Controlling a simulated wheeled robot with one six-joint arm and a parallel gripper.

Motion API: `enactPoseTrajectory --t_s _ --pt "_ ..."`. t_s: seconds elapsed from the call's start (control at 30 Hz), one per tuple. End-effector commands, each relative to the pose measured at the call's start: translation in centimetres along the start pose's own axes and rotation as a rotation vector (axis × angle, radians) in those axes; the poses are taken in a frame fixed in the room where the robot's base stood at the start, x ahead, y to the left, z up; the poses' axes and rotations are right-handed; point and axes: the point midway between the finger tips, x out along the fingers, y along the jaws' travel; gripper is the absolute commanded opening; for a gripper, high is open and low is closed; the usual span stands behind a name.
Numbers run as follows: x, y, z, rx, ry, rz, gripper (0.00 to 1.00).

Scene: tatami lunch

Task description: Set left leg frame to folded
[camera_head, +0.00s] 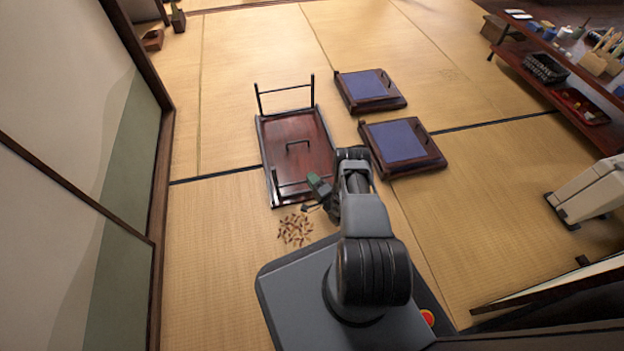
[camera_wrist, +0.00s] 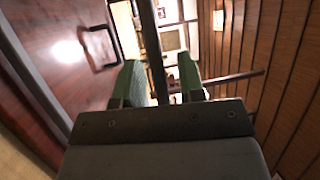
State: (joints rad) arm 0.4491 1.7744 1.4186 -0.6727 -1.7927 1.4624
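A low table (camera_head: 315,150) lies upside down on the tatami, its dark red underside up, with a small dark bracket (camera_head: 297,143) in the middle. One leg frame (camera_head: 285,89) stands up at its far end. Another leg frame (camera_head: 293,184) is at the near end; its angle is hard to tell. I cannot tell which one is called left. My gripper (camera_head: 318,187) is at the near right corner. In the wrist view, its green fingers (camera_wrist: 158,82) are apart, with a dark bar (camera_wrist: 154,45) of a leg frame between them and gaps visible beside it.
Two blue-topped square cushions or trays (camera_head: 372,88) (camera_head: 402,143) lie right of the table. Small brown pieces (camera_head: 295,229) are scattered near its front. A sliding panel wall (camera_head: 75,120) runs along the left. A low shelf (camera_head: 560,70) stands far right.

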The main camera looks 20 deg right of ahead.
Motion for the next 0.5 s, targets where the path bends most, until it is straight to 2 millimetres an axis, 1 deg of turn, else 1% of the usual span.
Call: enactPoseTrajectory --t_s 0.07,0.4,0.43,0.5 --pt "0.02 0.0 0.07 0.0 -0.001 0.0 0.34" --pt "-0.04 0.01 -0.05 0.0 0.001 0.0 0.02" --pt "-0.05 0.01 -0.06 0.0 0.001 0.0 0.0" --pt "-0.06 0.0 -0.1 0.0 0.002 0.0 0.0"
